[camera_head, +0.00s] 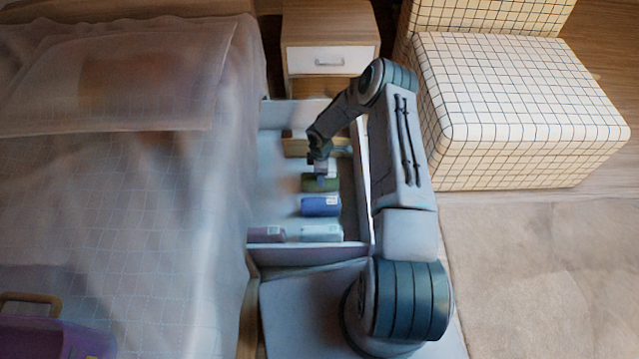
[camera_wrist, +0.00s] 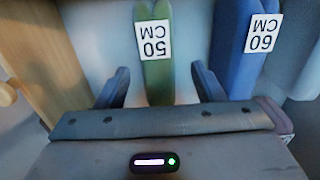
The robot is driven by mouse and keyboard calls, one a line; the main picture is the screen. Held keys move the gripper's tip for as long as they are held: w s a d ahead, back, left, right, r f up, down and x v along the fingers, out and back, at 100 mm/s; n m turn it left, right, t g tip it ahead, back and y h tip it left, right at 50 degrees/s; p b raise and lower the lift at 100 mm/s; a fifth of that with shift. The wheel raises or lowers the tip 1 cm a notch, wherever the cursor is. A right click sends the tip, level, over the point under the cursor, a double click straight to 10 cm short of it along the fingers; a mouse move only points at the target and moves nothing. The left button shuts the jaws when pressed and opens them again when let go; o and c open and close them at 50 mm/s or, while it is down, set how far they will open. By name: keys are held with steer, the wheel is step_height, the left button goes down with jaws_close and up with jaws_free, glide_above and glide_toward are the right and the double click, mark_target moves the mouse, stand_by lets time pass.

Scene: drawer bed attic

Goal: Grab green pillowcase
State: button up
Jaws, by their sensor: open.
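The green pillowcase (camera_head: 318,183) lies folded in the open drawer under the bed, in the head view. In the wrist view the green pillowcase (camera_wrist: 155,88) stands between my gripper's two fingers and bears a white "50 CM" label. My gripper (camera_wrist: 160,85) is open, with one finger on each side of it and visible gaps. In the head view my gripper (camera_head: 322,168) is over the drawer at the green pillowcase, partly hiding it. I cannot tell how deep the fingers reach.
A blue folded item (camera_head: 318,207), labelled "60 CM" in the wrist view (camera_wrist: 232,60), lies beside the green one. A pale blue item (camera_head: 320,233) and a mauve one (camera_head: 266,235) lie near the drawer's front wall (camera_head: 310,252). A wooden piece (camera_wrist: 45,60) stands left in the wrist view.

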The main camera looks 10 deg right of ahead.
steer(key=f+b, duration=0.1)
steer(key=f, duration=0.1)
steer(key=f+b, duration=0.1)
steer(key=f, duration=0.1)
steer(key=shift+w+f, duration=0.2)
steer(key=shift+f, duration=0.1)
steer(key=c, duration=1.1)
steer(key=shift+r, duration=0.1)
